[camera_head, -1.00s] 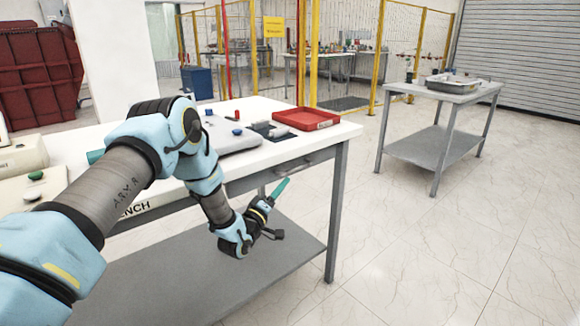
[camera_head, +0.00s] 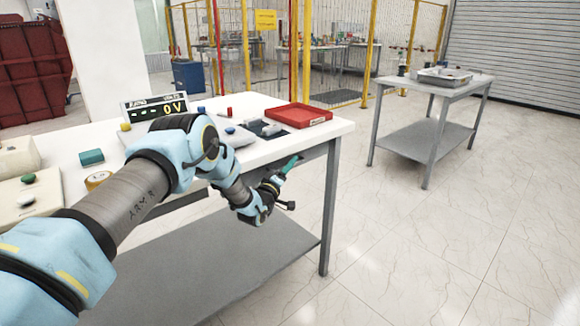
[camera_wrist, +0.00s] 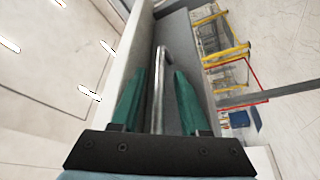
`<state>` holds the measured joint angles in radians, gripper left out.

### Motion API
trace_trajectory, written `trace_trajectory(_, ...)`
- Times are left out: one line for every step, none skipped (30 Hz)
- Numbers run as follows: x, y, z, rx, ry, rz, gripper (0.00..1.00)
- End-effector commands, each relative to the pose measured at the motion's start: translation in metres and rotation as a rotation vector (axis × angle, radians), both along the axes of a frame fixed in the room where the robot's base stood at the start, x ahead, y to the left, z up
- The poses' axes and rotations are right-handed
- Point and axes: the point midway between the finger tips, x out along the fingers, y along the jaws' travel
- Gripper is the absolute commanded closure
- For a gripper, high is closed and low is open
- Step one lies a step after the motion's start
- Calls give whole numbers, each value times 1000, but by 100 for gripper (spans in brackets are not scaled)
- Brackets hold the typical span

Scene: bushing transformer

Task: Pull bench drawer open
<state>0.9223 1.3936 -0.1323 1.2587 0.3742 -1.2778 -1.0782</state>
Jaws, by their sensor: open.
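The bench (camera_head: 340,127) has a white top and grey legs. Its grey drawer front (camera_head: 317,152) lies under the top edge, partly hidden behind my gripper (camera_head: 292,162). In the wrist view the drawer front is a grey panel (camera_wrist: 178,30) beside the white bench edge (camera_wrist: 128,65). A metal bar handle (camera_wrist: 160,70) runs between the two green fingers of my gripper (camera_wrist: 159,80). The fingers are open, one on each side of the bar, with a gap visible on the right side. The drawer looks closed, though my arm hides much of it.
On the bench top are a red tray (camera_head: 300,115), a display reading 0 V (camera_head: 157,107) and a teal block (camera_head: 91,157). A grey lower shelf (camera_head: 200,270) lies below. A second table (camera_head: 440,85) stands at right, with clear floor between.

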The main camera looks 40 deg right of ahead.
Motion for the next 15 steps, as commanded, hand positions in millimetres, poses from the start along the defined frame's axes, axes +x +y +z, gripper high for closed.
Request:
trace_trajectory(0, 0, 0, 0, 0, 0, 55)
trace_trajectory(0, 0, 0, 0, 0, 0, 55)
trace_trajectory(0, 0, 0, 0, 0, 0, 57)
trace_trajectory(0, 0, 0, 0, 0, 0, 61)
trace_trajectory(0, 0, 0, 0, 0, 0, 64)
trace_trajectory(0, 0, 0, 0, 0, 0, 69)
trace_trajectory(0, 0, 0, 0, 0, 0, 72)
trace_trajectory(0, 0, 0, 0, 0, 0, 76)
trace_trajectory(0, 0, 0, 0, 0, 0, 80)
trace_trajectory(0, 0, 0, 0, 0, 0, 83)
trace_trajectory(0, 0, 0, 0, 0, 0, 87)
trace_trajectory(0, 0, 0, 0, 0, 0, 91)
trace_trajectory(0, 0, 0, 0, 0, 0, 95)
trace_trajectory(0, 0, 0, 0, 0, 0, 98)
trace_trajectory(0, 0, 0, 0, 0, 0, 100)
